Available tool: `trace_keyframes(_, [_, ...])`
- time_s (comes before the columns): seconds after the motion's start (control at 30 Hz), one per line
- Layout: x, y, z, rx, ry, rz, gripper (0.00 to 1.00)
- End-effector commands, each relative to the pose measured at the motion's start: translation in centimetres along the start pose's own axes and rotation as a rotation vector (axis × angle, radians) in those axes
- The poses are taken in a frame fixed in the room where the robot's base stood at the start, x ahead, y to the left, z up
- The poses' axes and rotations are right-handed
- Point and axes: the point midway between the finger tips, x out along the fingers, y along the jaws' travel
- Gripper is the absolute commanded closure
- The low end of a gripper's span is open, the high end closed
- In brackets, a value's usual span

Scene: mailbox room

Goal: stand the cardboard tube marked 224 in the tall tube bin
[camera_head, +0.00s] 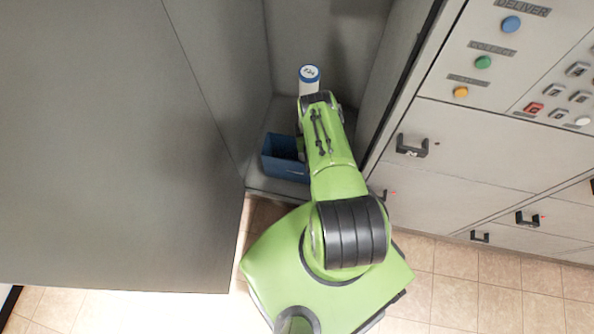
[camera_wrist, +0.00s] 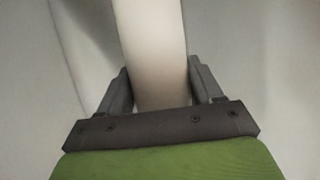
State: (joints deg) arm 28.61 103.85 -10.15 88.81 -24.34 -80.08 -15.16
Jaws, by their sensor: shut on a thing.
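The cardboard tube (camera_head: 309,82) shows at the far end of my arm, with a white body and a blue-rimmed cap marked 224. In the wrist view the pale tube (camera_wrist: 154,55) runs up between the two dark fingers of my gripper (camera_wrist: 160,92), which is shut on it. The tube's lower end is hidden. A blue bin (camera_head: 283,158), dark inside, stands on the alcove floor to the left of my arm. My arm covers its right side. The tube's top is behind the bin in the head view, apart from it.
The bin stands in a grey alcove (camera_head: 258,182) with walls close on the left, back and right. A large grey panel (camera_head: 110,140) fills the left. A cabinet with colored buttons (camera_head: 483,62) and black handles (camera_head: 411,147) stands at right. Tiled floor lies in front.

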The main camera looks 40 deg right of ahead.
Motion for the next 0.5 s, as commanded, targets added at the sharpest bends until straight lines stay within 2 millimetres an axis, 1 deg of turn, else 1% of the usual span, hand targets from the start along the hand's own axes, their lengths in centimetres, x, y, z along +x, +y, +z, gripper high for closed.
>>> trace_keyframes(0.03, [0.6, 0.0, 1.4, 0.002, 0.002, 0.001, 0.74])
trace_keyframes(0.17, [1.1, 0.0, 2.6, 0.003, 0.002, 0.001, 0.74])
trace_keyframes(0.23, [1.5, 0.0, 3.7, 0.003, 0.003, 0.001, 0.74])
trace_keyframes(0.3, [2.2, 0.0, 5.4, 0.003, 0.001, 0.001, 0.74])
trace_keyframes(0.4, [3.0, 0.0, 7.4, 0.003, 0.003, 0.002, 0.74])
trace_keyframes(0.5, [3.5, -0.1, 8.4, 0.002, 0.003, 0.001, 0.74])
